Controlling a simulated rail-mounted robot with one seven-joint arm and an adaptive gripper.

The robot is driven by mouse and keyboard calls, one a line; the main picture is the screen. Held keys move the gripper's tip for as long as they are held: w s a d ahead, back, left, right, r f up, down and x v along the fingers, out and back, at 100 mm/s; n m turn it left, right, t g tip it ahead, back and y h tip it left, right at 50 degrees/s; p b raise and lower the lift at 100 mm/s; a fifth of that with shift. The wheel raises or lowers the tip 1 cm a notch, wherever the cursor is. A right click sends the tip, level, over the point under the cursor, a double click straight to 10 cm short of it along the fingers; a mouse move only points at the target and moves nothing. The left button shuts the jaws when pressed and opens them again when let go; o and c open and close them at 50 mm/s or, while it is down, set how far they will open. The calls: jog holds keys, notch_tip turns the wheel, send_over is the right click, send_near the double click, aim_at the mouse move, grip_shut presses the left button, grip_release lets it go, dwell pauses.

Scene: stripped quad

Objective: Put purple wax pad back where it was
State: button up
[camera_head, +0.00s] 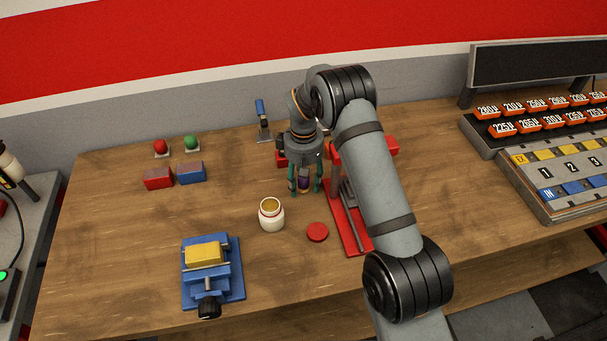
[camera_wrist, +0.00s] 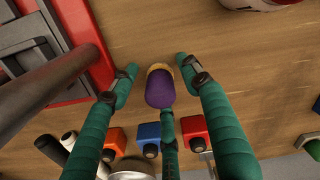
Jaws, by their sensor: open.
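The purple wax pad (camera_wrist: 160,88) is a short rounded purple piece with a tan end. In the head view the purple piece (camera_head: 304,184) shows small and partly covered between my gripper's fingers, low over the wooden table. My gripper (camera_wrist: 158,72) has green fingers, spread open around the pad. In the wrist view gaps show between the pad and the two side fingertips; the third finger is close to the pad's lower end, and I cannot tell if it touches. In the head view my gripper (camera_head: 305,190) points down beside the red-based tool.
A red-based metal tool (camera_head: 354,236) stands right of my gripper, partly behind my arm. A white jar (camera_head: 271,216) and a red lid (camera_head: 317,232) are in front. A blue vise (camera_head: 228,279) holds a yellow block.

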jog(key=shift+w+r+b, duration=0.1)
jog(key=shift+r+b, duration=0.2)
jog(key=shift+r, duration=0.2)
notch_tip(320, 180, up, 11)
jog(key=shift+r+b, duration=0.1)
jog(key=shift+b, duration=0.35)
